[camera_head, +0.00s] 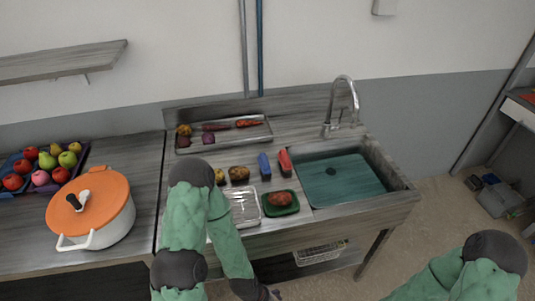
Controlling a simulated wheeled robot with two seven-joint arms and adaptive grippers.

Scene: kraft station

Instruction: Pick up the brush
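A small blue item (264,165) and a small red item (285,162) lie side by side on the metal counter, just left of the sink. Either could be the brush; they are too small to tell. My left arm reaches over the counter's left part and bends down past its front edge. The dark end of my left gripper (268,294) shows at the bottom edge, below and apart from both items; its fingers are not clear. My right arm shows at the lower right, with its gripper out of view.
The sink (390,168) with its tap (342,95) is on the right. A vegetable rack (225,143) stands behind. A white pot (110,225) with orange lid stands left.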

